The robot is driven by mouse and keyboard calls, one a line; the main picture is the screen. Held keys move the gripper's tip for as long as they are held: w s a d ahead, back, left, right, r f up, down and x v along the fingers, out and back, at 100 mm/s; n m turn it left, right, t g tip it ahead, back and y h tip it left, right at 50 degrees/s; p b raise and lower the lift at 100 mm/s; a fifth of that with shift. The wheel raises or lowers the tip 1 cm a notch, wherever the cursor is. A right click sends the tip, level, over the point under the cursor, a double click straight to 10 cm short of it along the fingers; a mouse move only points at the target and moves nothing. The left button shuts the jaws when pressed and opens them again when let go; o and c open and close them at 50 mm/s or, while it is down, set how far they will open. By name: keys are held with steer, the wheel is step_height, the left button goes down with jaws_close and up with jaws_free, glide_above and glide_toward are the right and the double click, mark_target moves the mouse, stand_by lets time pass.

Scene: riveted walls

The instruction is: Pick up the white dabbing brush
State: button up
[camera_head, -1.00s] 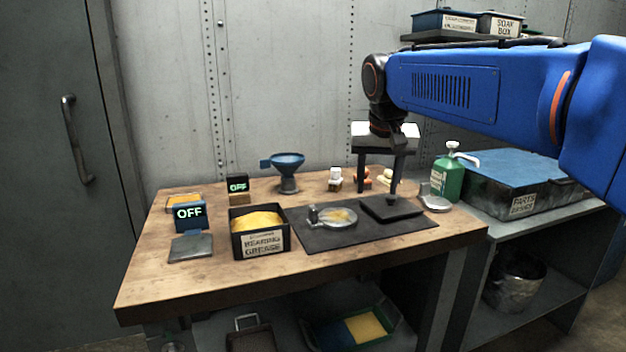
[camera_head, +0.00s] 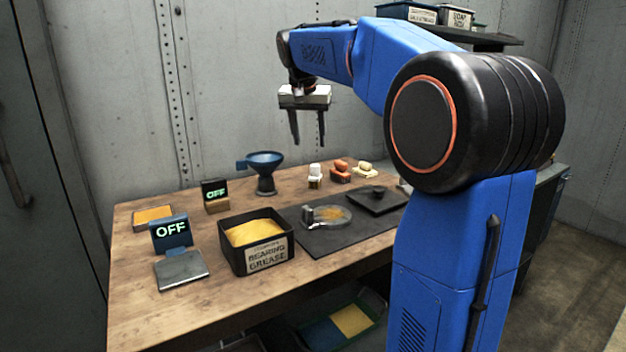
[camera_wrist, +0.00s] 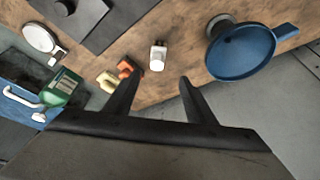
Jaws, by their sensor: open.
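The white dabbing brush (camera_head: 315,173) stands upright near the back of the wooden table, between the blue funnel and an orange brush. It has a white top and a brownish lower part. In the wrist view the white brush (camera_wrist: 158,56) shows just beyond the fingertips, between their lines. My gripper (camera_head: 309,142) is open and empty, pointing down above the back of the table. In the wrist view my gripper's two fingers (camera_wrist: 158,76) are spread apart, with the left one overlapping the orange brush (camera_wrist: 128,69).
A blue funnel (camera_head: 265,160) stands left of the white brush. The orange brush (camera_head: 340,172) and a cream brush (camera_head: 365,169) stand close on its right. In front are a dark mat (camera_head: 318,243) with a glass dish and a black grease bin (camera_head: 236,259). The wall is behind.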

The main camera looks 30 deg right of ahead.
mark_target(315, 166)
steer(key=x, duration=0.7)
steer(key=shift+d+f, duration=0.1)
steer(key=shift+s+x, duration=0.15)
steer(key=shift+x, duration=1.25)
steer(key=shift+s+x, duration=0.1)
steer(key=shift+x, duration=1.25)
steer(key=shift+d, duration=0.15)
steer(key=shift+c, duration=0.6)
jaws_close()
step_height(315, 166, up, 10)
